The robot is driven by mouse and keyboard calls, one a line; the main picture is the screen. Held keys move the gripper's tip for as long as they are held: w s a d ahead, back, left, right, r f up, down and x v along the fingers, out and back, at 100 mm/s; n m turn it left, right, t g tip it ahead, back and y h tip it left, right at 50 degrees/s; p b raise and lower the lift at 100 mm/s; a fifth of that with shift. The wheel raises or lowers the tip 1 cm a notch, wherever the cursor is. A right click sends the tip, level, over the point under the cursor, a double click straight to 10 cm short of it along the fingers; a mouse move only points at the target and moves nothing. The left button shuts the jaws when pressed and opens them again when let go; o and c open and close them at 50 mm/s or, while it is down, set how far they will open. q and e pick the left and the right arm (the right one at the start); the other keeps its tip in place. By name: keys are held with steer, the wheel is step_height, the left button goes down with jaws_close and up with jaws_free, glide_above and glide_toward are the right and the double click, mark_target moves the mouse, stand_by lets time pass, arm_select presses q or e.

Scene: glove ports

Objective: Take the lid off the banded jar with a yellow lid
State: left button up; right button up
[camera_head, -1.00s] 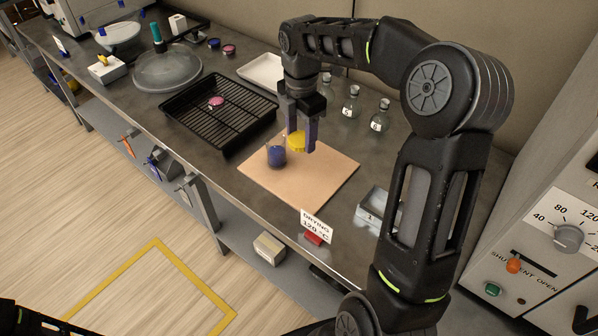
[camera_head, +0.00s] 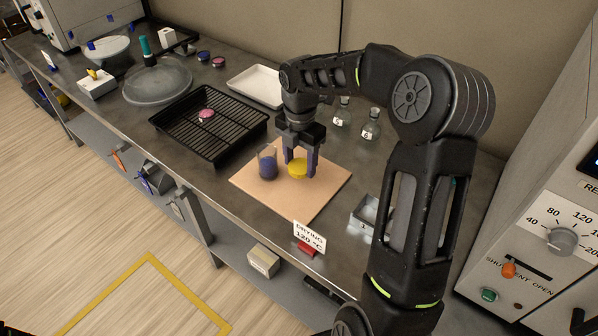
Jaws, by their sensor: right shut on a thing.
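The jar (camera_head: 267,163) is clear with dark blue contents and stands upright and open on a tan board (camera_head: 318,198). Any band on it is too small to make out. The yellow lid (camera_head: 298,171) is off the jar, just to its right. My right gripper (camera_head: 300,166) points down and is shut on the lid, with a purple finger on either side. The lid is low over the board; I cannot tell whether it touches it. My left gripper is out of view.
A black rack tray (camera_head: 181,139) with a pink-topped item lies left of the board, and a white tray (camera_head: 243,82) behind. Small flasks (camera_head: 370,127) stand behind my right gripper. A drying sign (camera_head: 309,237) and a metal tray (camera_head: 362,222) are in front. The board's front part is clear.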

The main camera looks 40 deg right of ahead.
mark_target(300, 166)
steer(key=shift+f, duration=0.2)
steer(key=shift+f, duration=1.9)
steer(key=shift+f, duration=0.1)
steer(key=o, duration=1.5)
